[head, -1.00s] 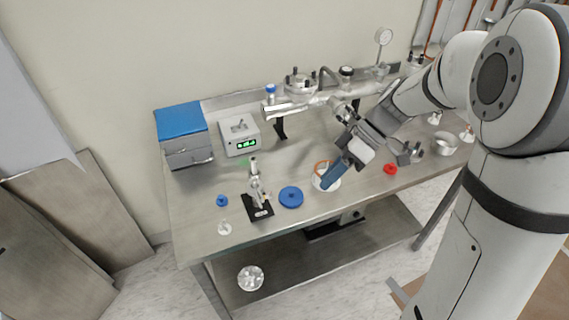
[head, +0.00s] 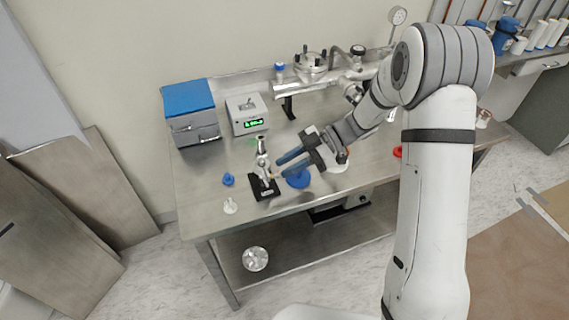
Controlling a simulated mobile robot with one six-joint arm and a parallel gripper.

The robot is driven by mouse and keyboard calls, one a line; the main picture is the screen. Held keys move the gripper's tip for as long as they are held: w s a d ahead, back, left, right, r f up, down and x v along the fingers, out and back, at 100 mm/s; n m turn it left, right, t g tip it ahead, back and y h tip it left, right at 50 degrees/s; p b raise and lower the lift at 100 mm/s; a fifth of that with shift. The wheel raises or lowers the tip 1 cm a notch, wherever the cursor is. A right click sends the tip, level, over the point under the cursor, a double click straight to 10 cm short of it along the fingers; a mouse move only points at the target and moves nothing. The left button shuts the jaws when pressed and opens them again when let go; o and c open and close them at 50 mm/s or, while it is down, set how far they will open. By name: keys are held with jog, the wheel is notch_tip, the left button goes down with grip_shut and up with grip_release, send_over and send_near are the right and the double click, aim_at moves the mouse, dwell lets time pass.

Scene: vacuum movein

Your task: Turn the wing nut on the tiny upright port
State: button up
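The tiny upright port (head: 262,160) is a small silver metal fitting standing on a black base plate (head: 266,191) near the left front of the steel bench. Its wing nut is too small to make out clearly. My gripper (head: 278,168) has two blue fingers spread apart, pointing left towards the port. The fingertips are close to the port's right side. I cannot tell whether they touch it. Nothing shows between the fingers. The fingers partly cover a blue disc (head: 298,180) on the bench.
A blue-topped box (head: 190,100) and a controller with a green display (head: 248,115) stand at the back left. A metal manifold (head: 325,85) runs along the back. A small blue part (head: 228,179) and a white part (head: 230,206) lie left of the port.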

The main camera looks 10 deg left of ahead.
jog(key=shift+s+a+f, duration=0.25)
jog(key=shift+s+a, duration=0.05)
jog(key=shift+a, duration=0.15)
grip_shut()
